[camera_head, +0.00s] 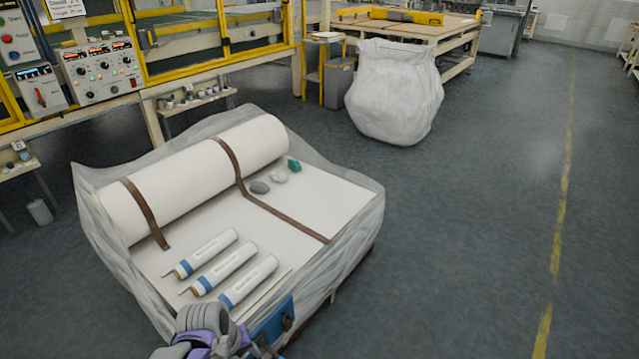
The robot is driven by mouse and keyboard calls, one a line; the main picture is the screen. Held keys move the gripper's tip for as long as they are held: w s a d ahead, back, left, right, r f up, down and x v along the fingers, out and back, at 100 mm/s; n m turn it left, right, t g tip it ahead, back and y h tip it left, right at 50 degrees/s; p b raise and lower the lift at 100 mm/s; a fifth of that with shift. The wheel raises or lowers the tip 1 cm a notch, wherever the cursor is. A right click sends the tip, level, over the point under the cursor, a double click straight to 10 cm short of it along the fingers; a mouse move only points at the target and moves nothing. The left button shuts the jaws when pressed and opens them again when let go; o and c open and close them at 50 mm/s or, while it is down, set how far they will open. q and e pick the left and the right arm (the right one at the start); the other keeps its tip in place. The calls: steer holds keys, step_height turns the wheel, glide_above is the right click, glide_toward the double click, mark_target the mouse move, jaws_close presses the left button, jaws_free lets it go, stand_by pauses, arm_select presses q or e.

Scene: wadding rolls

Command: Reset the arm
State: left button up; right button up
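Part of one of my arms, grey and purple, shows at the bottom edge, left of centre, and looks like my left arm. It overlaps the near corner of the plastic-wrapped platform (330,270). No clear pair of fingertips shows, so whether its gripper is open or shut cannot be told. The other arm is not in view. A large white wadding roll (190,175) with brown straps lies along the back of the platform. Three small white rolls with blue bands, the middle one (226,268) among them, lie side by side in front of it.
A grey lump (260,187), a white lump (279,177) and a green lump (294,165) lie near the large roll. A blue panel (274,321) is at the platform's near side. A wrapped white bundle (395,95) stands behind. Floor to the right is clear.

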arm_select(q)
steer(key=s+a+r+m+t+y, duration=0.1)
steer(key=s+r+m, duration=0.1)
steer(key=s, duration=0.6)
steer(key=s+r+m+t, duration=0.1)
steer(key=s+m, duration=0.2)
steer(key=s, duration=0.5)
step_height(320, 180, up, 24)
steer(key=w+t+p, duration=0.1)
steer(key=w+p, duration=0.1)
steer(key=p, duration=1.9)
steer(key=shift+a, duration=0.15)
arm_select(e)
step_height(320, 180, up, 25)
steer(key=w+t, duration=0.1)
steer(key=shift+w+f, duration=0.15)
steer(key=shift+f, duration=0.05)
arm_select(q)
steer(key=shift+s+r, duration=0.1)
